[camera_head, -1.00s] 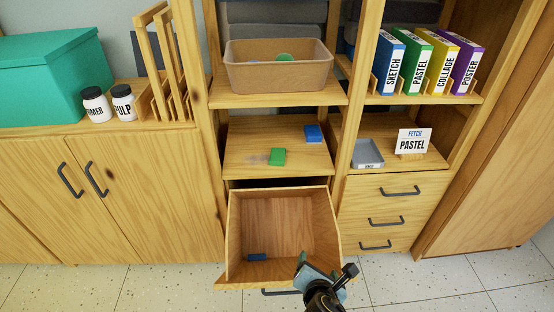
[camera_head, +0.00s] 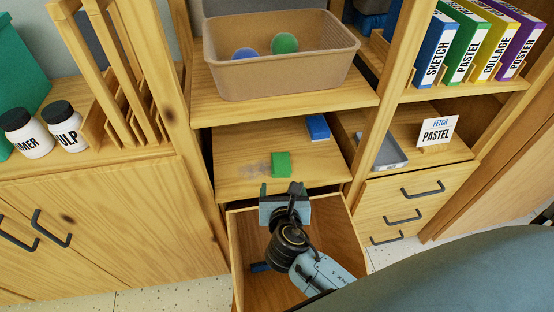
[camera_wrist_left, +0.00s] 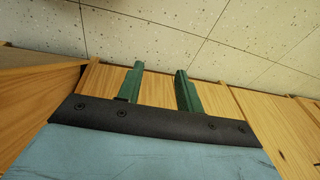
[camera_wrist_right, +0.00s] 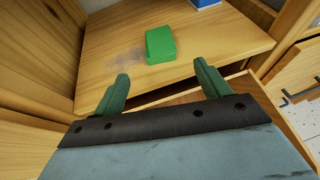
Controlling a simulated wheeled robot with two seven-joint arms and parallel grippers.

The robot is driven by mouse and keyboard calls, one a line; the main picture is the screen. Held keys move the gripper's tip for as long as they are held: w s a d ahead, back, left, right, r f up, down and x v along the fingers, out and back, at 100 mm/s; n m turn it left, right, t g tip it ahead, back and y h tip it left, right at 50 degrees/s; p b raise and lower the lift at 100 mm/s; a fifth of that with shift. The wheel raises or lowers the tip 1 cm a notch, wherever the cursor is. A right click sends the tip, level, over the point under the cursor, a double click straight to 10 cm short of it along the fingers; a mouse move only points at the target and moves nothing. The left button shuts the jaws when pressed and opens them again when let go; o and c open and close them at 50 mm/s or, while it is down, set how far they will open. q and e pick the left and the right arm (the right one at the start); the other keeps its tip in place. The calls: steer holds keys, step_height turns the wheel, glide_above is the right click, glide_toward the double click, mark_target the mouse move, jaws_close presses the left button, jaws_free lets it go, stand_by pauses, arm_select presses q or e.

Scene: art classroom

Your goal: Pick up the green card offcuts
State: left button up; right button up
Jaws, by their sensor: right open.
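The green card offcuts (camera_head: 281,164) show as a small green block on the middle shelf (camera_head: 235,180), near its front, beside a greyish smudge. They also show in the right wrist view (camera_wrist_right: 160,44), lying ahead of the fingers. My right gripper (camera_head: 288,188) is open and empty, just in front of the shelf edge and above the open drawer. In the right wrist view its fingers (camera_wrist_right: 161,73) are apart and do not touch the green block. My left gripper (camera_wrist_left: 160,72) is open and empty over wood and floor in its wrist view; it is outside the head view.
A blue block (camera_head: 318,127) lies behind and right of the green one. The open drawer (camera_head: 343,235) below holds a dark blue piece (camera_head: 260,267). A brown bin (camera_head: 285,75) with two balls stands on the shelf above. Wooden uprights flank the shelf. A grey tray (camera_head: 388,153) is to the right.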

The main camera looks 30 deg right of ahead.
steer(key=b, duration=0.2)
glide_toward(281, 167)
steer(key=x, duration=0.3)
steer(key=shift+d+f, duration=0.1)
steer(key=shift+f, duration=0.1)
steer(key=shift+w+d+f, duration=0.2)
steer(key=shift+w+d, duration=0.05)
steer(key=shift+w, duration=0.35)
steer(key=b+x, duration=0.2)
steer(key=x, duration=0.2)
steer(key=shift+a+b, duration=0.1)
steer(key=shift+b, duration=0.2)
steer(key=shift+w, duration=0.35)
arm_select(q)
steer(key=d+r, duration=0.2)
steer(key=r, duration=0.4)
steer(key=w+d+r+t+h, duration=0.1)
steer(key=d+r, duration=0.2)
steer(key=r, duration=0.3)
steer(key=shift+w+d, duration=0.25)
steer(key=shift+d, duration=0.05)
arm_select(e)
steer(key=c, duration=1)
arm_select(q)
steer(key=shift+r, duration=0.1)
arm_select(e)
steer(key=shift+r, duration=0.1)
